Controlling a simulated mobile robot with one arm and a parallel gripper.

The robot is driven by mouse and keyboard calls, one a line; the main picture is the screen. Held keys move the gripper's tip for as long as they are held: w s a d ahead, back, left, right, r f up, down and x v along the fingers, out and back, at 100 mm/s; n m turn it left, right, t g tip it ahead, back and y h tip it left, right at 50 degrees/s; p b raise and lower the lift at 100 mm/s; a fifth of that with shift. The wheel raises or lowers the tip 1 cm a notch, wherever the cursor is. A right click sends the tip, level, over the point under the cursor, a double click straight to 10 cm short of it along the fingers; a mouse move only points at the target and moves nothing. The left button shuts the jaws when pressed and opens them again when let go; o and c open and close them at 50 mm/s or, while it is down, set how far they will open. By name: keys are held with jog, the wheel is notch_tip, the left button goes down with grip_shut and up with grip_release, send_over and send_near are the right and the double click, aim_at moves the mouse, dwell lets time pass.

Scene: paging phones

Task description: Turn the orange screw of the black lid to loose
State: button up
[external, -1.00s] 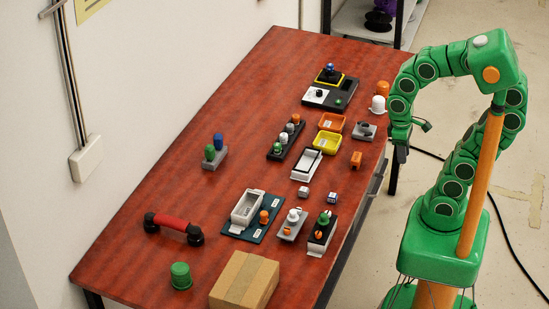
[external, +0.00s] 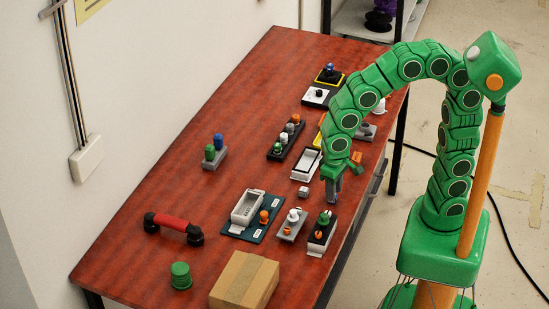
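The screw's turn position is too small to tell. My gripper (external: 333,198) points down just behind the block, above it and apart from it. Its grey fingers are small in this view, and I cannot tell whether they are open. Nothing visible is held.
A grey block (external: 287,237) with a white knob and a blue plate (external: 233,229) with a tray stand left of the black block. A cardboard box (external: 245,281) is in front. A white cube (external: 303,191) lies by my gripper. The table's left middle (external: 165,185) is clear.

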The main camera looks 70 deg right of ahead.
send_over(318, 232)
notch_tip(318, 232, down, 3)
jog(key=shift+s+a+f+m, duration=0.1)
jog(key=shift+m, duration=0.2)
jog(key=shift+f, duration=3.8)
grip_shut()
